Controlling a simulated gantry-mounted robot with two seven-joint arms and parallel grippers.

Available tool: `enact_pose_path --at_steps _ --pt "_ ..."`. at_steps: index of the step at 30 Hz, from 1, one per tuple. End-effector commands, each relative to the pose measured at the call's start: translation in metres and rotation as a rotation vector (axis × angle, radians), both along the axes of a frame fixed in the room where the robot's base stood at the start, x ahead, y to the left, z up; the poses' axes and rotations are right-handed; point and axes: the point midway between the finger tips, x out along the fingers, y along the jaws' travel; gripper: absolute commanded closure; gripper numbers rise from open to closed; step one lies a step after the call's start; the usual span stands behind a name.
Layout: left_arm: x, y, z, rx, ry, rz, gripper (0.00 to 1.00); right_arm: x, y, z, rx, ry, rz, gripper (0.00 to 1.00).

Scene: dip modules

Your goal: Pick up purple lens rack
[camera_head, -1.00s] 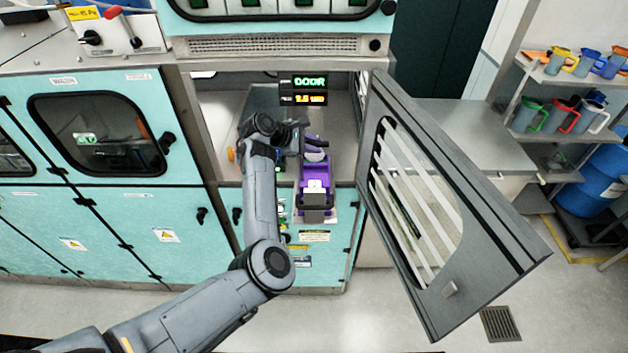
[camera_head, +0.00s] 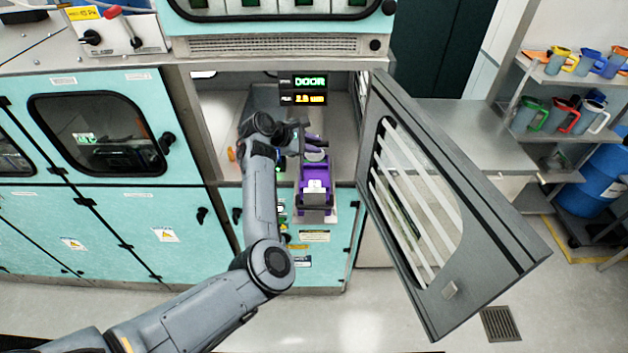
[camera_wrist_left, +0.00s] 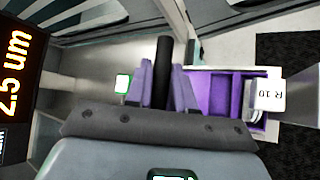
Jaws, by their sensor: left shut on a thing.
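The purple lens rack (camera_head: 314,185) sits at the front of the open chamber in the head view, with a white label on it. In the left wrist view the rack (camera_wrist_left: 217,92) extends to the right, showing purple compartments and a white tag reading "R 10". My left gripper (camera_head: 306,146) is at the rack's rear upper end, shut on its dark bar-like handle (camera_wrist_left: 164,70). My right gripper is not in view.
The chamber's windowed door (camera_head: 470,240) stands open to the right of the rack. A steel counter (camera_head: 450,120) and a shelf of coloured jugs (camera_head: 565,75) are further right. Teal cabinet panels (camera_head: 110,220) lie to the left.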

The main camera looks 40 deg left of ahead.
Motion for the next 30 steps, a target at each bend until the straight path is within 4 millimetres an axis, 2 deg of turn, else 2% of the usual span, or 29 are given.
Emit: enact_pose_path --at_steps 20,26,30 --pt "0.001 0.0 0.005 0.003 -0.003 0.0 1.0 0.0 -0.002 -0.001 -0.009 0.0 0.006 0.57" --pt "0.001 0.001 0.018 0.003 -0.005 0.001 1.0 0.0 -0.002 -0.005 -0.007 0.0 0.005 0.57" --pt "0.001 0.001 0.035 0.004 -0.006 0.001 1.0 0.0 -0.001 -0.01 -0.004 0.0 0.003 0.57"
